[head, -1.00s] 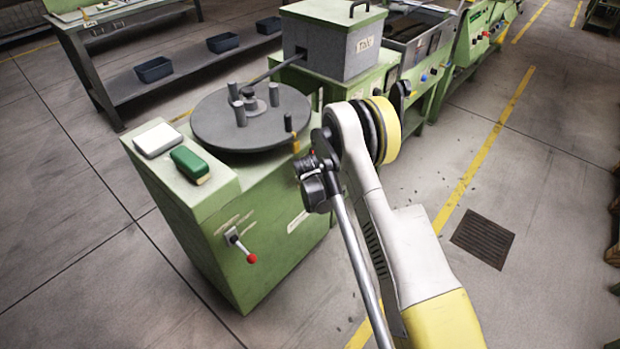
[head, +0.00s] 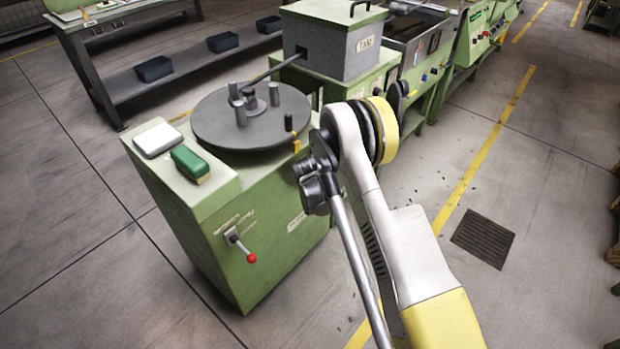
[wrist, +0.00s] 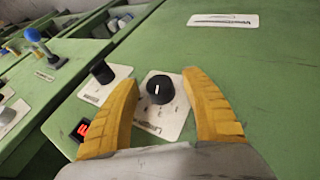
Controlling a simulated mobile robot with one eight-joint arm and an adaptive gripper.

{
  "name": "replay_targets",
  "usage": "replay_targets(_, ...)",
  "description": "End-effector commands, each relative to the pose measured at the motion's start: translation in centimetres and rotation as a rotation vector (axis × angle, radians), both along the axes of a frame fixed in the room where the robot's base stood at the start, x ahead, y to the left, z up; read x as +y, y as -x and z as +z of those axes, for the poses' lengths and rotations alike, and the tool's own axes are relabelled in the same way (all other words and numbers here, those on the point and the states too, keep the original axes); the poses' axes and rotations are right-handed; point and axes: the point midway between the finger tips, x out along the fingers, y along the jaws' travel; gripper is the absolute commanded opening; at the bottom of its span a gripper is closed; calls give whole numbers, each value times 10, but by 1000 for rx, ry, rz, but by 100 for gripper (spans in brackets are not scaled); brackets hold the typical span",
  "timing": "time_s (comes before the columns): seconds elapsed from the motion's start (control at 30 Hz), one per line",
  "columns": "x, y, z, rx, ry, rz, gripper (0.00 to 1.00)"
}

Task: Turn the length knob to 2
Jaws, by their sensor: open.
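In the wrist view a black round knob (wrist: 160,89) with a white pointer mark sits on a pale label plate (wrist: 162,110) on a green panel. The plate's lettering is too small to read. My gripper (wrist: 158,86) is open, with one yellow finger on each side of this knob. I cannot tell whether either finger touches it. A second black knob (wrist: 102,72) stands on another pale plate to the left. I cannot tell which knob is the length knob. In the head view my arm hides the gripper and the knobs.
A red-lit switch (wrist: 82,130) lies close to the left finger. A blue-topped lever (wrist: 36,40) stands farther left. The head view shows a green machine with a dark turntable (head: 250,128) and a red-tipped lever (head: 240,246).

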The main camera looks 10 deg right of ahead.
Motion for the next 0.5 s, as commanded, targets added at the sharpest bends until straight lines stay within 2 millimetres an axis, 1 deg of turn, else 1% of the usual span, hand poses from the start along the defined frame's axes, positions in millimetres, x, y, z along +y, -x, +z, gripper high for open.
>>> replay_targets(0.17, 4, 15, 19, 0, 1, 1, 55)
replay_targets(0.4, 14, 48, 61, 0, -1, 2, 55)
replay_targets(0.5, 17, 60, 75, 1, 0, 1, 55)
